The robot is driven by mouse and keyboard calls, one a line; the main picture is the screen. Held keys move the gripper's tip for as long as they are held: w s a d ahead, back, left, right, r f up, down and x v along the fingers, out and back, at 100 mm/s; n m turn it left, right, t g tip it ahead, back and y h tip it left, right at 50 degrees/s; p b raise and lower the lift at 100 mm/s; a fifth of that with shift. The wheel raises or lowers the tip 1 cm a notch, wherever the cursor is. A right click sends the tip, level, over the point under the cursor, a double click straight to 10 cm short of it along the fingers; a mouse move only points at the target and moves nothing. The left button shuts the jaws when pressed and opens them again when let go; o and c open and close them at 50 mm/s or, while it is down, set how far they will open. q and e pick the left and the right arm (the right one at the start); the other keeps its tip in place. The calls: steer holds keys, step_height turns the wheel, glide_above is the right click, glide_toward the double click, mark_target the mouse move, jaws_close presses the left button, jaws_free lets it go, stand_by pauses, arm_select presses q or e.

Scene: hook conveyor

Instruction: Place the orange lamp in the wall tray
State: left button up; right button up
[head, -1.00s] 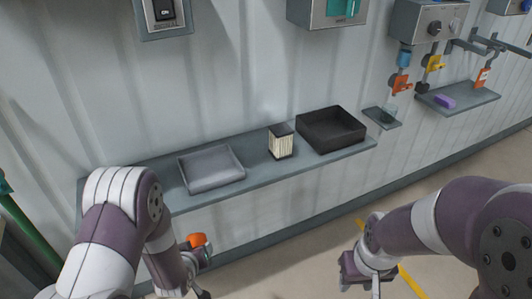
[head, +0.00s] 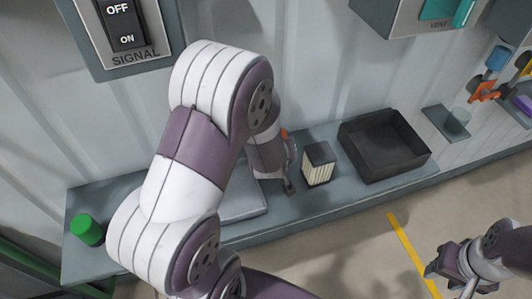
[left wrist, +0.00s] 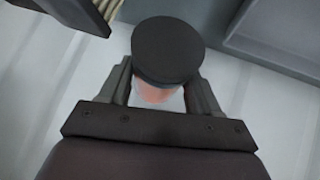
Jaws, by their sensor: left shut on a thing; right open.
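My left gripper (head: 289,152) is shut on the orange lamp (head: 284,133), above the wall shelf. In the head view only a sliver of the lamp's orange shows past my arm. In the left wrist view the lamp's dark round end (left wrist: 168,50) faces the camera, with a pale orange body between the fingers. A grey shallow tray (head: 243,206) lies on the shelf, mostly hidden by my left arm. A deeper black tray (head: 428,158) stands further right on the shelf. I cannot tell which is the wall tray. My right gripper (head: 447,275) is open and empty, low at the right.
A dark-topped box with cream slats (head: 319,165) stands between the trays, close to my left gripper. A green cylinder (head: 87,229) is at the shelf's left end. A signal switch panel (head: 128,35) and a vent box (head: 420,15) are on the wall above.

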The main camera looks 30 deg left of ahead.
arm_select(q)
steer(key=f, duration=0.1)
steer(key=s+f, duration=0.1)
steer(key=d+f, duration=0.1)
steer(key=f, duration=0.1)
steer(key=shift+s+f, duration=0.1)
steer(key=shift+s, duration=0.3)
steer(key=f, duration=0.4)
steer(key=shift+w+a+f, duration=0.3)
steer(key=shift+a, duration=0.05)
steer(key=shift+w+f, duration=0.1)
steer(key=shift+w, duration=0.05)
steer(key=shift+s+d, duration=0.15)
steer(key=shift+s, duration=0.05)
steer(key=shift+s+f, duration=0.1)
steer(key=shift+s, duration=0.05)
steer(key=o, duration=1.2)
steer(key=shift+c, duration=0.2)
steer(key=shift+w, duration=0.2)
arm_select(e)
steer(key=shift+s+d+r, duration=0.1)
steer(key=shift+s+d, duration=0.1)
steer(key=shift+s, duration=0.5)
